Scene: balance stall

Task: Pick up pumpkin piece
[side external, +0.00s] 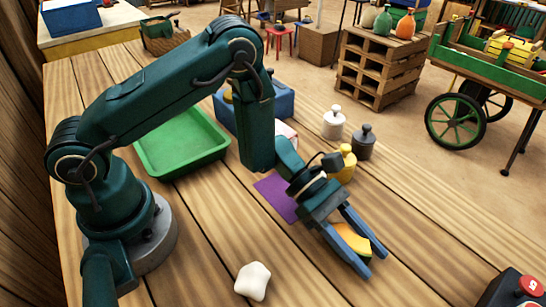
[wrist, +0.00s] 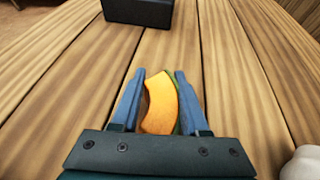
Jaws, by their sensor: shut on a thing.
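The pumpkin piece (side external: 352,239) is an orange curved wedge between the blue fingers of my gripper (side external: 374,262) in the side external view. In the wrist view, the pumpkin piece (wrist: 160,105) shows orange flesh with a strip of green rind on its right side. My gripper (wrist: 160,75) is shut on it, one finger on each side. The fingers point down toward the right front of the wooden table. I cannot tell whether the piece touches the table.
A white lump (side external: 253,281) lies at the front. A purple mat (side external: 274,196) lies behind my gripper. A green tray (side external: 183,148), blue bin (side external: 285,105), and white (side external: 334,123), grey (side external: 363,143) and yellow (side external: 345,166) weights stand further back. A red-button box (side external: 515,290) is front right.

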